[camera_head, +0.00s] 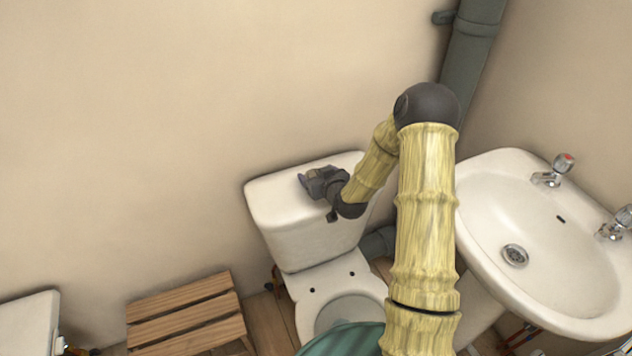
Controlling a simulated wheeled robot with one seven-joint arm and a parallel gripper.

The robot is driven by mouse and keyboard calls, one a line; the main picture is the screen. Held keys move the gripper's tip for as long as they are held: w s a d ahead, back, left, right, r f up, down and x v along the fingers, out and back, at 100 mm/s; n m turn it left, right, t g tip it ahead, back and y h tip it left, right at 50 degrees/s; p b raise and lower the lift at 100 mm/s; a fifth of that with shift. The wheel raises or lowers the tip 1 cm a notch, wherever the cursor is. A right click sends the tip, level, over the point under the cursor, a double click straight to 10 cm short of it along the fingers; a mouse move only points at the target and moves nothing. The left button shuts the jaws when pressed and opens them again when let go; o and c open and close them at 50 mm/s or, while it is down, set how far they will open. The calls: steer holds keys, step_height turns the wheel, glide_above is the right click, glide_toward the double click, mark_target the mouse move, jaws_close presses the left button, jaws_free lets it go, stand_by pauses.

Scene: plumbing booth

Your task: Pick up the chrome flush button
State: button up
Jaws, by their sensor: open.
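My gripper (308,184) is over the lid of the white toilet cistern (274,197), near the middle of its top. It is small and dark in this view, and its jaws are open. I see no chrome flush button on the bare parts of the lid. The gripper and wrist cover part of the lid, so a button there would be hidden. I cannot tell whether the jaws touch the lid or hover above it.
A white washbasin (490,225) with two taps stands at the right, close to my arm. A grey-green pipe (470,55) runs up the corner. A slatted wooden stool (185,310) and another white fixture (28,325) stand at the left. The wall behind is bare.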

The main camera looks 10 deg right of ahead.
stand_by(0.3)
steer(key=c, duration=1)
steer(key=shift+r, duration=0.1)
step_height(320, 180, up, 10)
steer(key=shift+f+p, duration=0.1)
steer(key=shift+p, duration=0.2)
